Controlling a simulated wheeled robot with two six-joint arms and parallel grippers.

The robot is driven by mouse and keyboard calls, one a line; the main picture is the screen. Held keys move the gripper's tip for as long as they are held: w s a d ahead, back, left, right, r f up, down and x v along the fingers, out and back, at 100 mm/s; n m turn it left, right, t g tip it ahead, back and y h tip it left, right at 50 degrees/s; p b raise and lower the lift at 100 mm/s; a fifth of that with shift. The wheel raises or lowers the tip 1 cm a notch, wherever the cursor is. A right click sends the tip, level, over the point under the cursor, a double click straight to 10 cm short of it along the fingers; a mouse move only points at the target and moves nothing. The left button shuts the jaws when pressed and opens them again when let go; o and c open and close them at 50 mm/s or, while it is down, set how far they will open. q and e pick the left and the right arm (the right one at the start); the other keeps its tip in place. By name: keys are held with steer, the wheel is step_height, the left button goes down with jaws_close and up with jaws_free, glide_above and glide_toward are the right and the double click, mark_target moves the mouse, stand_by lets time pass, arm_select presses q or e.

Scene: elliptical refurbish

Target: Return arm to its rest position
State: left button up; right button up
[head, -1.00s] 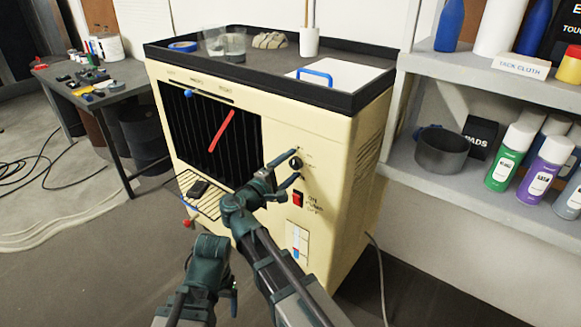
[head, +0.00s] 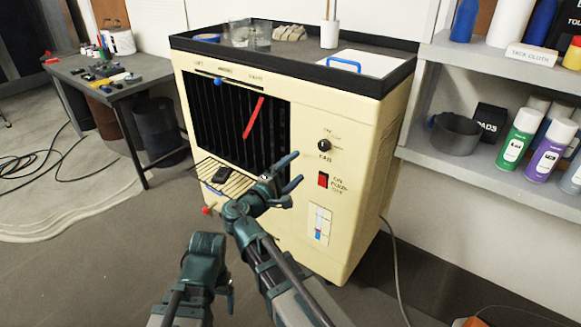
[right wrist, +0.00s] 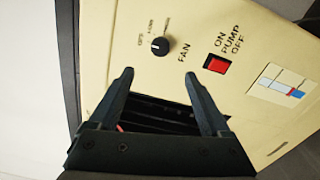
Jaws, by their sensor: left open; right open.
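The cream cooler cabinet (head: 360,175) stands in front of me, with a black fan knob (head: 323,145) and a red pump switch (head: 322,180) on its front. My right gripper (head: 298,168) is open and empty, in front of the panel and left of the knob and switch in the head view. In the right wrist view its open fingers (right wrist: 159,74) have nothing between them; the knob (right wrist: 159,46) and switch (right wrist: 216,64) show beyond the fingertips, apart from them. My left gripper (head: 229,293) is low at the bottom, partly hidden by its own arm, and holds nothing visible.
The dark louver grille (head: 230,130) has a red strip (head: 253,118); a wire shelf (head: 222,180) with a dark object juts out below. A workbench (head: 120,90) stands left, a shelf with cans (head: 520,135) right. A cable (head: 393,250) runs down the cabinet's right side.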

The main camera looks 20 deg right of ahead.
arm_select(q)
steer(key=shift+s+a, duration=0.1)
steer(key=shift+a, duration=0.25)
arm_select(e)
steer(key=shift+s+a, duration=0.2)
steer(key=shift+a, duration=0.05)
steer(key=s+d+f+m+g+y, duration=0.1)
steer(key=s+f+m+g+y, duration=0.35)
steer(key=f, duration=0.45)
steer(key=s+d+f+m+g+y, duration=0.2)
steer(key=s+f+m+g+y, duration=0.15)
steer(key=s+f, duration=0.45)
steer(key=s+a+f+n+g+y, duration=0.1)
steer(key=s+a+f+g+y, duration=0.2)
steer(key=a, duration=0.6)
steer(key=s+a+f+n+y, duration=0.1)
steer(key=s+a+f+y, duration=0.1)
steer(key=s+a, duration=0.5)
arm_select(q)
step_height(320, 180, up, 28)
steer(key=p, duration=2.7)
steer(key=shift+f+p, duration=0.2)
steer(key=shift+p, duration=0.15)
arm_select(e)
step_height(320, 180, up, 28)
steer(key=w+a, duration=0.1)
steer(key=w, duration=0.1)
steer(key=shift+a, duration=0.35)
